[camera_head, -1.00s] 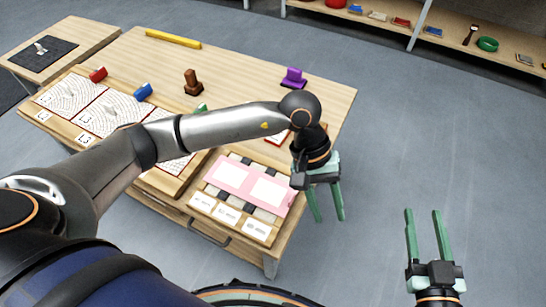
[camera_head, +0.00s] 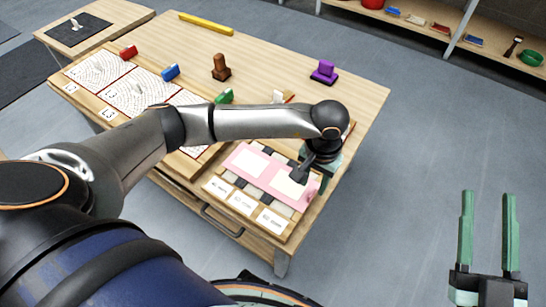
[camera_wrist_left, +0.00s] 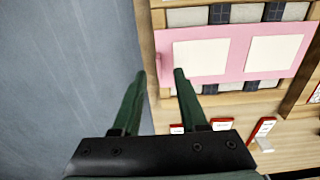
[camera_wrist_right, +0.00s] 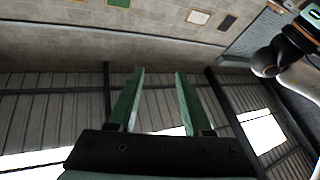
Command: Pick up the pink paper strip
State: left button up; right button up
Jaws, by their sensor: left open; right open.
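The pink paper strip (camera_head: 244,160) lies across a wooden panel tray (camera_head: 219,197) near the table's front right corner. It carries pale rectangles, and it also shows in the left wrist view (camera_wrist_left: 239,60). My left gripper (camera_wrist_left: 158,73) is open and empty, with its fingers at the strip's end by the tray's wooden edge. In the head view it is partly hidden by its own wrist (camera_head: 318,168), over the strip's right end. I cannot tell its height above the strip. My right gripper (camera_head: 488,195) is open and empty, out over the floor, right of the table.
Patterned panels (camera_head: 101,68) with red, blue and green blocks lie at the table's left. A brown stamp (camera_head: 221,68), a purple stamp (camera_head: 324,72) and a yellow bar (camera_head: 206,24) stand behind. A shelf is at the back right; floor right of the table is clear.

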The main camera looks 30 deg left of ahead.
aim_at(313, 192)
pick_arm(q)
notch_tip(313, 192, down, 4)
jog(key=shift+w+d+f+b, duration=0.1)
jog(key=shift+w+b, duration=0.05)
jog(key=shift+b, duration=0.25)
grip_shut()
pick_arm(e)
jog(key=s+r+y, duration=0.1)
jog(key=r+n+y, duration=0.1)
jog(key=r, duration=0.1)
jog(key=s+r+n+t+y, duration=0.1)
jog(key=r, duration=0.1)
jog(key=shift+s+a, duration=0.3)
